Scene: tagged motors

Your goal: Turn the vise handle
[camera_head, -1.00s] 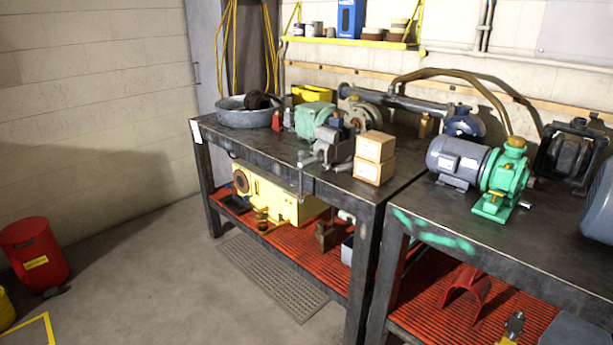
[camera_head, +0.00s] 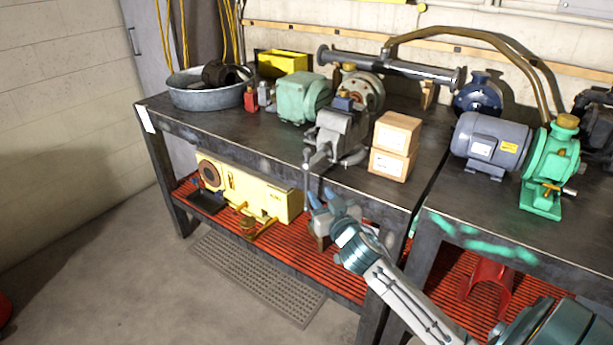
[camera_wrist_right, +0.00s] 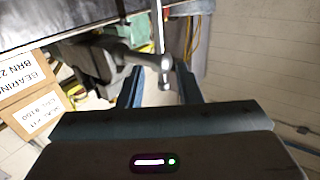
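The grey bench vise (camera_head: 340,132) is mounted at the front edge of the left workbench. Its thin handle bar (camera_head: 306,182) hangs nearly upright from the screw end, in front of the bench edge. My right gripper (camera_head: 321,196) has come up from the lower right and is just below the vise, close to the handle's lower part. In the right wrist view, the two blue fingers of my right gripper (camera_wrist_right: 160,88) are apart. The vise handle (camera_wrist_right: 160,35) shows between and beyond them, with no finger visibly touching it. My left gripper is out of view.
Two stacked cardboard boxes (camera_head: 395,145) stand right of the vise, and a green machine (camera_head: 300,98) stands behind left. A yellow machine (camera_head: 245,190) sits on the red lower shelf. Open floor (camera_head: 120,270) lies in front of the bench.

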